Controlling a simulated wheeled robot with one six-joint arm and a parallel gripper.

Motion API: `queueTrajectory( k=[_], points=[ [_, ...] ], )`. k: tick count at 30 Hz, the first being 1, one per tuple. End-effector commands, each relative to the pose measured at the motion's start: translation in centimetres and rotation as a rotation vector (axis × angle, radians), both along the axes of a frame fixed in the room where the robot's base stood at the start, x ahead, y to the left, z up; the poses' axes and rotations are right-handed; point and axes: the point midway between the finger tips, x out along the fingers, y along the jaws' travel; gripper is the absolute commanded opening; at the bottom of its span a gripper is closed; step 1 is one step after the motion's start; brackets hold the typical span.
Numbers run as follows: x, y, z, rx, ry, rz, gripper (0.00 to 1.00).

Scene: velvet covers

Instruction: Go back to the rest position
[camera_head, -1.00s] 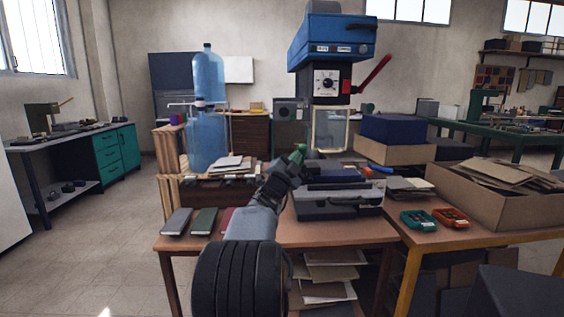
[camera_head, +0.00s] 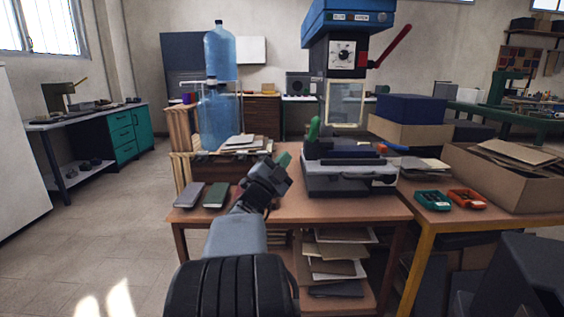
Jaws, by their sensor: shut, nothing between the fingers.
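My gripper (camera_head: 280,176) is shut and empty. It points away from me over the wooden table (camera_head: 350,207), in front of the grey machine bed (camera_head: 348,182) and left of its middle. My arm rises from the bottom of the view and hides part of the table's left side.
A blue press (camera_head: 345,50) stands behind the grey bed. Blue water bottles (camera_head: 219,115) stand at back left. Red and green trays (camera_head: 467,199) and a cardboard box (camera_head: 515,178) are on the right table. Open floor (camera_head: 110,220) lies to the left.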

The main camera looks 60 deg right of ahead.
Motion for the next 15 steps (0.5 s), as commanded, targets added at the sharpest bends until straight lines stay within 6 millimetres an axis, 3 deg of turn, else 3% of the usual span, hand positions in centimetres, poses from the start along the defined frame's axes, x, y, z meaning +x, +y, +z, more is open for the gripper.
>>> queueTrajectory(
  k=[15],
  points=[
    [0.10, 0.60, -0.30, 0.000, 0.001, 0.000, 0.00]
  ],
)
